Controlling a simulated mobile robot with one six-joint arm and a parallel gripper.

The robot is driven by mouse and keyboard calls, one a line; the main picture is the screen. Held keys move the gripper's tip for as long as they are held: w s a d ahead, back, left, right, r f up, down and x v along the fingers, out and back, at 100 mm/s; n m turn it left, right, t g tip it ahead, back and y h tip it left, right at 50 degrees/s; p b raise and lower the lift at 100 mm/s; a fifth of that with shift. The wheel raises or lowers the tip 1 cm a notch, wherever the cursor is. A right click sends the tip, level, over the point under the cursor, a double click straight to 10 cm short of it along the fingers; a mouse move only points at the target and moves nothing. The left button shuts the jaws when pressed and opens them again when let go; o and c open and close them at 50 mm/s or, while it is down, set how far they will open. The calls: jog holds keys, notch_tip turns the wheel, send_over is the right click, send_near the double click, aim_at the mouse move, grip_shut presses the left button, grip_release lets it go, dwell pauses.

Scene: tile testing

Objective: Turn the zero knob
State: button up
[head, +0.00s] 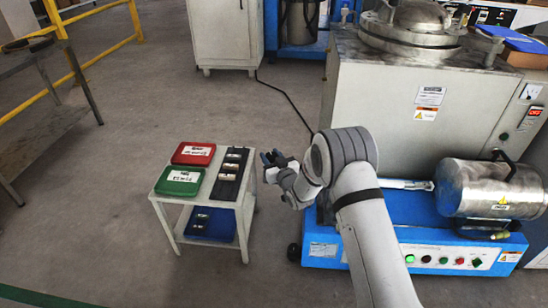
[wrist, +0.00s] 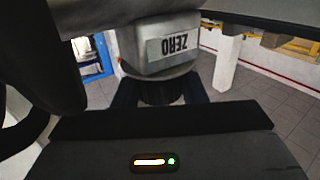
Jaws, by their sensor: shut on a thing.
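In the wrist view a grey housing (wrist: 163,62) carries a label reading ZERO (wrist: 181,47), upside down. A dark round zero knob (wrist: 160,93) sits directly under the housing. My gripper (wrist: 160,99) is shut on the knob, with a dark finger at each side of it. In the head view my gripper (head: 273,162) is at the right side of the small white table, near its black strip. The zero knob and its label cannot be made out in the head view. The knob's turn angle cannot be read.
The white table (head: 166,191) bears a red case (head: 193,153), a green case (head: 180,182) and a black strip (head: 224,190) with small metal blocks. A blue bin (head: 211,224) is on its lower shelf. A blue machine (head: 405,237) stands to the right. Floor is clear in front.

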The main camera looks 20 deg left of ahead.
jog(key=o, duration=1)
jog(key=shift+w+d, duration=0.1)
jog(key=shift+d, duration=0.05)
jog(key=p+v, duration=0.3)
jog(key=v, duration=0.4)
jog(key=shift+s+d, duration=0.3)
jog(key=shift+s, duration=0.05)
jog(key=shift+c, duration=0.2)
